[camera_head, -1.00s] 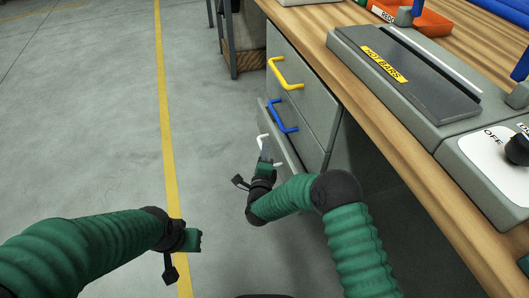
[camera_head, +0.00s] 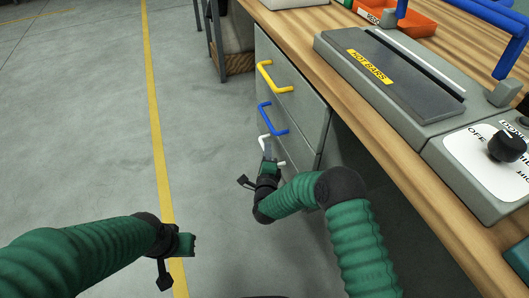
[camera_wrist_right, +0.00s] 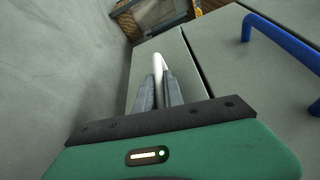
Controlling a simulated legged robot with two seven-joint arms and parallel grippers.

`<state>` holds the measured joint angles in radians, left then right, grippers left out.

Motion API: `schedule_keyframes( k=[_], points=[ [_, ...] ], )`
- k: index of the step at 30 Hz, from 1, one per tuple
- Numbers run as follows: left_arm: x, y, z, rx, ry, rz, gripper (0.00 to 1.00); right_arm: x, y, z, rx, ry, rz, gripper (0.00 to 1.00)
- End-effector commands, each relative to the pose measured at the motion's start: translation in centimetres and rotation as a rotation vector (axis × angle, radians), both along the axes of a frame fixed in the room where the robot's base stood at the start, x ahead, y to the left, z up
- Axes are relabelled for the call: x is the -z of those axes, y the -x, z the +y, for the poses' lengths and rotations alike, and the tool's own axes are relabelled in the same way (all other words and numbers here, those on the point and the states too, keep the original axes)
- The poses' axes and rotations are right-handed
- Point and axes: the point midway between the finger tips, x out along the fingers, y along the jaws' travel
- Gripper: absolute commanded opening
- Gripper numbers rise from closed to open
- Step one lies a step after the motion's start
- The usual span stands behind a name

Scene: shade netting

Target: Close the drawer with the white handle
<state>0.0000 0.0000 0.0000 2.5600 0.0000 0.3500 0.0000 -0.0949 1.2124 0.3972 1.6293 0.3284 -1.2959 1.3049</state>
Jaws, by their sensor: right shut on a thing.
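The white handle (camera_head: 263,141) is on the lowest drawer of the grey cabinet, beneath the blue handle (camera_head: 273,119). My right gripper (camera_head: 267,149) is at this handle and partly hides it. In the right wrist view, the two grey fingers (camera_wrist_right: 158,88) are shut on the white handle (camera_wrist_right: 159,64), in front of the grey drawer front (camera_wrist_right: 187,70). The drawer looks flush or nearly flush with the cabinet; my arm hides part of it. My left gripper (camera_head: 187,244) hangs over the floor, away from the cabinet; its fingers cannot be made out.
The upper drawer has a yellow handle (camera_head: 274,77) and looks closed. The wooden bench top (camera_head: 400,150) overhangs on the right, carrying a grey hot-bar machine (camera_head: 385,75) and an orange tray (camera_head: 410,18). The grey floor at left, with a yellow line (camera_head: 155,120), is clear.

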Motion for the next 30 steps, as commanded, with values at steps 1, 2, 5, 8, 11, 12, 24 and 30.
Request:
schedule_keyframes(
  k=[1,2,5,8,11,12,24,30],
  points=[
    [0.0,0.0,0.0,0.0,0.0,0.0,0.0,0.5,0.1,-0.5,0.009,0.003,0.009,0.15],
    [0.0,0.0,0.0,0.0,0.0,0.0,0.0,0.5,0.1,-0.5,0.01,0.003,0.009,0.19],
    [0.0,0.0,0.0,0.0,0.0,0.0,0.0,0.3,0.0,-0.5,0.009,0.002,0.007,0.32],
    [0.0,0.0,0.0,0.0,0.0,0.0,0.0,0.2,0.0,-0.3,0.007,0.002,0.005,0.34],
    [0.0,0.0,0.0,0.0,0.0,0.0,0.0,0.1,0.0,-0.3,0.006,0.001,0.002,0.34],
    [0.0,0.0,0.0,0.0,0.0,0.0,0.0,0.1,0.0,-0.3,0.006,0.001,0.002,0.34],
    [-3.9,0.0,0.0,0.0,0.0,0.0,0.0,-1.1,6.5,0.3,0.001,0.003,0.008,0.34],
    [-6.3,0.0,0.0,0.0,0.0,0.0,0.0,-1.2,12.3,0.7,0.003,0.002,0.01,0.34]
  ],
)
